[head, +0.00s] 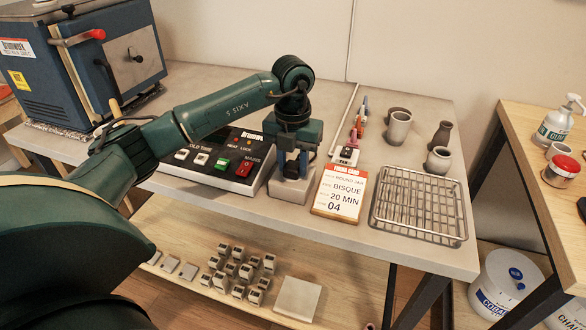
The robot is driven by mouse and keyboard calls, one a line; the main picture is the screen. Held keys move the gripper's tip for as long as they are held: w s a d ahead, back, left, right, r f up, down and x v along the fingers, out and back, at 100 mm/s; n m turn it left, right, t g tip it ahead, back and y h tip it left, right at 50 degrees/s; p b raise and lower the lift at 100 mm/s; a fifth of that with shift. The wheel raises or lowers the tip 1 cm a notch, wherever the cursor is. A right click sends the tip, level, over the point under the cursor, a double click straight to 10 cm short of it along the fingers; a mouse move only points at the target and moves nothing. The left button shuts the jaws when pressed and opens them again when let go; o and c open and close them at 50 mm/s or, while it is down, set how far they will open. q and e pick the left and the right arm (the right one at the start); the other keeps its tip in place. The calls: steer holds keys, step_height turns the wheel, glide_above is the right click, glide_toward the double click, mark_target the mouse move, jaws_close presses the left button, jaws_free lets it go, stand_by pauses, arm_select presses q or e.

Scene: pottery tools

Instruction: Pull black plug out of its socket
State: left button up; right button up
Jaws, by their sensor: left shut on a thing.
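My left gripper (291,168) points straight down at the front of the grey table, just right of the control box. It is shut on a small dark piece that looks like the black plug, mostly hidden between its fingers. Directly under the fingers is a pale grey block (292,191), which looks like the socket. I cannot tell from this view whether the plug is still seated in it or slightly raised. My right gripper is not in view.
The control box (240,172) with switches stands close left of the gripper. A firing card (340,192) and a wire rack (419,206) lie to the right. A row of coloured plugs (358,127) and several clay pots (398,128) stand behind. A kiln (130,55) is at far left.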

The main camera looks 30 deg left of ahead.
mark_target(293, 165)
arm_select(q)
jaws_close()
steer(key=shift+r, duration=0.15)
steer(key=shift+r+p, duration=2.25)
steer(key=shift+r, duration=0.65)
